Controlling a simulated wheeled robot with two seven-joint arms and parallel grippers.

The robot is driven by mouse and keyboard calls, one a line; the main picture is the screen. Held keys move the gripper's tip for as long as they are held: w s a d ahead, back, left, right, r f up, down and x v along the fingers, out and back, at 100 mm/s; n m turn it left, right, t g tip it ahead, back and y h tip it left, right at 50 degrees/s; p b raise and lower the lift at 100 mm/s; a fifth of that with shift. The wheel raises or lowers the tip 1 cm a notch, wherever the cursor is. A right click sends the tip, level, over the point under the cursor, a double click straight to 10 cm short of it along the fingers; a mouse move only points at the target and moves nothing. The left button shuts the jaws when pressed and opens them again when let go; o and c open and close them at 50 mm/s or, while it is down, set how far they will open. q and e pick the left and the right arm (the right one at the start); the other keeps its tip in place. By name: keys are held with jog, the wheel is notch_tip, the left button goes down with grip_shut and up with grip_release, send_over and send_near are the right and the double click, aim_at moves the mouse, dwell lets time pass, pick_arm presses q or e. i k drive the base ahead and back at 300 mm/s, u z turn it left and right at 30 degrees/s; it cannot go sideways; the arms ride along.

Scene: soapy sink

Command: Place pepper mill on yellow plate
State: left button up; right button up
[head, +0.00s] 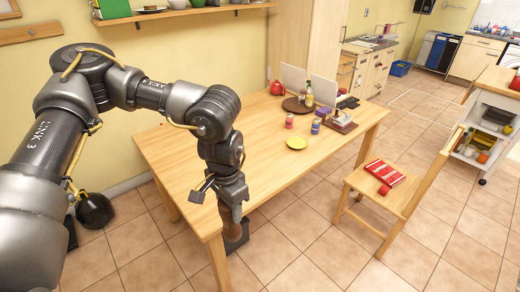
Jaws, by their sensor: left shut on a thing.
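The yellow plate (296,143) lies flat and empty on the wooden table, near its long front edge. My left gripper (231,202) points down by the near end of the table and is shut on a brown upright thing, which looks like the pepper mill (229,213). Only a small part of the mill shows below my wrist. The gripper is well to the left of and nearer than the plate, apart from it. My fingers are mostly hidden by the wrist. My right gripper is not in view.
On the table (190,150), a pink-red can (289,121), a blue-purple jar (315,126) and bottles on a round brown tray (293,106) stand around the plate. A red teapot (277,88) is behind. A chair (375,185) holds a red book (385,174). The table's near left part is clear.

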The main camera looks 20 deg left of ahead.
aim_at(297, 143)
jog(key=u, duration=0.25)
jog(key=k, duration=0.3)
jog(key=z, duration=0.4)
jog(key=i, duration=2.15)
jog(key=u, duration=0.45)
